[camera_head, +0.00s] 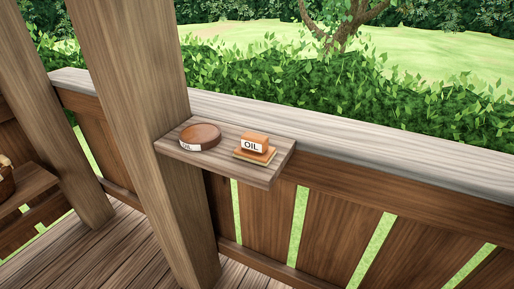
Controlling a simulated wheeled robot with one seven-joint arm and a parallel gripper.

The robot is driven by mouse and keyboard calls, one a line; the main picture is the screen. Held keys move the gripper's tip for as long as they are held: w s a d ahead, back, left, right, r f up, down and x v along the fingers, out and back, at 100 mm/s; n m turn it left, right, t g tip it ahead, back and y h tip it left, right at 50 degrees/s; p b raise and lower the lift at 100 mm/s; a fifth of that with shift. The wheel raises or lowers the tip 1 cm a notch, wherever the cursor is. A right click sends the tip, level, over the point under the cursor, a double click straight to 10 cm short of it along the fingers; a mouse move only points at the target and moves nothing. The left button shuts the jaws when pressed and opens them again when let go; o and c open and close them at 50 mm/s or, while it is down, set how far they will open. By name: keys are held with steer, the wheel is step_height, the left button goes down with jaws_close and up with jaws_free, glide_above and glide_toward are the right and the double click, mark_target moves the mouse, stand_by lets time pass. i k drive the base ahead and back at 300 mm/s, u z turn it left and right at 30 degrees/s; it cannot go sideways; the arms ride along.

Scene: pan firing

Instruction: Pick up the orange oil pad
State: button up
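The orange oil pad (254,143) is a small block with a white label reading "OIL". It rests on a flat, layered orange and pale base (255,156), on the right part of a small wooden shelf (222,167). I cannot tell whether pad and base are one piece. Just left of it, apart from it, is a round brown dish or lid (200,135) with a white label that also seems to read "OIL". My gripper is not in view.
The shelf juts from a wooden railing (380,158), beside a thick wooden post (140,120). A green hedge stands behind the railing. At the far left is a wooden bench or shelf (28,185) with part of a brown container (5,182). The space above the shelf is clear.

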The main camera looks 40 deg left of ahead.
mark_target(254, 148)
steer(key=u, duration=0.05)
steer(key=k, duration=1.2)
steer(key=u, duration=0.4)
steer(key=i, duration=1)
steer(key=z, duration=0.05)
